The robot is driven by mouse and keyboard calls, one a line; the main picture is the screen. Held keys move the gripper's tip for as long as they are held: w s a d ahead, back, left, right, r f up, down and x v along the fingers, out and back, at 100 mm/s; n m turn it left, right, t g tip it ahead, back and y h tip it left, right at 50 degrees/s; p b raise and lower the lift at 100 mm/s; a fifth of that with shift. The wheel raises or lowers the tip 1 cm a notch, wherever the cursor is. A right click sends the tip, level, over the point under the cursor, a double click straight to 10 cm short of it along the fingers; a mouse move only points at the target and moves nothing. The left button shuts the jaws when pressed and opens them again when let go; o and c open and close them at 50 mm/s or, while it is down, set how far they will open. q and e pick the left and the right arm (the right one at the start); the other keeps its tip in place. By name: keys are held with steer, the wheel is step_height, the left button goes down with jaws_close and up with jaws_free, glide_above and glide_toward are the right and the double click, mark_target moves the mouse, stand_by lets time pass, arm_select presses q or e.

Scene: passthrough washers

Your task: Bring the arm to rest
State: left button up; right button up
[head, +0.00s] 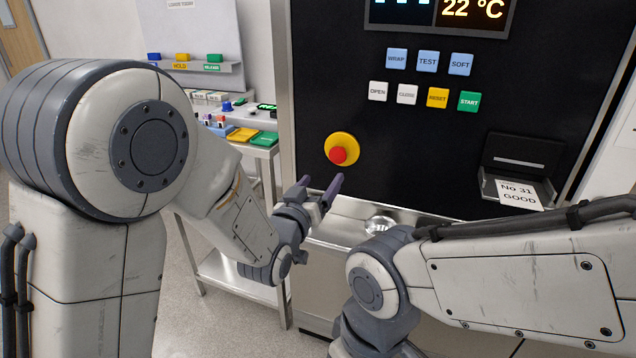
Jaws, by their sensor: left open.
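My left arm comes in from the left in the head view. Its gripper (321,192) is open and empty, with its two dark fingers apart. It is in front of the black machine panel (420,150), below the red emergency button (338,156) on its yellow base. My right arm (510,290) crosses the lower right of the view. Its gripper is not visible. The panel has a yellow RESET button (437,98), a green START button (469,101), and several white and blue buttons.
A steel ledge (350,223) runs under the panel, with a round metal item (379,225) on it. A side table (262,152) with coloured trays and small items stands at left.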

arm_select(q)
steer(key=shift+s+f, duration=0.1)
steer(key=shift+s, duration=0.05)
steer(key=s+d+f+m+g+y, duration=0.1)
steer(key=s+f+m+g, duration=0.1)
steer(key=s+f+g, duration=0.4)
steer(key=s+f+m+g+y, duration=0.1)
steer(key=s+f+g, duration=0.15)
steer(key=s, duration=0.55)
steer(key=s+a+f+m+g+y, duration=0.1)
steer(key=s+a+m+g+y, duration=0.2)
steer(key=s, duration=0.7)
steer(key=s+a+g+y, duration=0.1)
steer(key=s+a+g, duration=0.35)
steer(key=s, duration=0.55)
step_height(320, 180, up, 12)
steer(key=p, duration=1.3)
steer(key=shift+w+d+r+g, duration=0.15)
steer(key=shift+d+r+g, duration=0.1)
steer(key=shift+d+g, duration=0.1)
arm_select(e)
step_height(320, 180, up, 13)
jaws_close()
